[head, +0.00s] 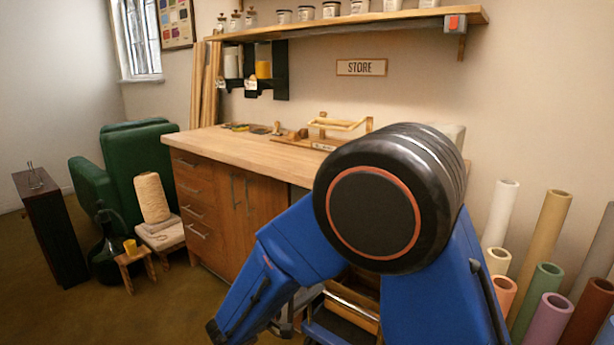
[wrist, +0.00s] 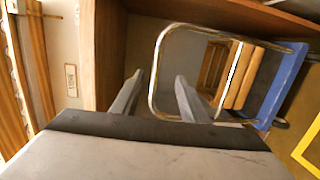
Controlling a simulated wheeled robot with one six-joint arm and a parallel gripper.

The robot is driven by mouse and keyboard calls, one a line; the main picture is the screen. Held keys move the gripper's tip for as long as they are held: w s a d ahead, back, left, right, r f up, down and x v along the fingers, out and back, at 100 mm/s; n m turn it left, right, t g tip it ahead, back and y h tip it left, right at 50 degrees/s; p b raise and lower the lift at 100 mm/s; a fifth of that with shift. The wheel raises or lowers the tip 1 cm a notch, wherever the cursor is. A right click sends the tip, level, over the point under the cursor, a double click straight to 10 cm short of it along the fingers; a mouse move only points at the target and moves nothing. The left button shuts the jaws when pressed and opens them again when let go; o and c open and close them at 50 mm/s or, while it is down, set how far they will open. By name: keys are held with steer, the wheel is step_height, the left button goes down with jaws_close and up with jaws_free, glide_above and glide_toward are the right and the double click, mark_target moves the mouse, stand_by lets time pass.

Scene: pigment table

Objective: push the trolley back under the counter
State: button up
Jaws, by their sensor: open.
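The trolley shows in the wrist view with a blue deck (wrist: 287,88), a chrome loop handle (wrist: 228,31) and slatted wooden crates (wrist: 240,75) on it. My gripper (wrist: 158,80) is open. One side of the handle shows between its two fingers; I cannot tell whether they touch it. In the head view my blue arm covers much of the trolley, and only part of its chrome bar (head: 351,303) and load shows low in the middle. The counter (head: 250,147) has a pale wooden top over brown drawers and doors. Its wooden side panel (wrist: 113,45) stands beside my gripper.
A yellow line (wrist: 302,150) marks the floor by the trolley. Several upright rolls (head: 548,230) stand at the right. A green armchair (head: 140,160), a small stool (head: 136,257) and a dark box (head: 50,225) stand left. A shelf (head: 350,20) hangs above the counter.

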steer(key=s+d+r+m+g+y, duration=0.1)
steer(key=s+d+m+g, duration=0.15)
steer(key=d, duration=0.55)
steer(key=s+d+r+m+g, duration=0.1)
steer(key=s+d+g, duration=0.3)
steer(key=d, duration=0.3)
steer(key=s+d+r+m+g+y, duration=0.1)
steer(key=s+d+r+m+g, duration=0.15)
steer(key=d, duration=0.55)
steer(key=s+d+r+m+y, duration=0.1)
steer(key=s+d+y, duration=0.1)
steer(key=s+y, duration=0.3)
steer(key=s+d+m+t+y, duration=0.1)
steer(key=s+y, duration=0.3)
steer(key=s, duration=0.9)
steer(key=shift+d+r+m+t+y, duration=0.3)
steer(key=shift+d+r+m+y, duration=0.15)
steer(key=shift+m, duration=0.25)
steer(key=shift+s, duration=0.1)
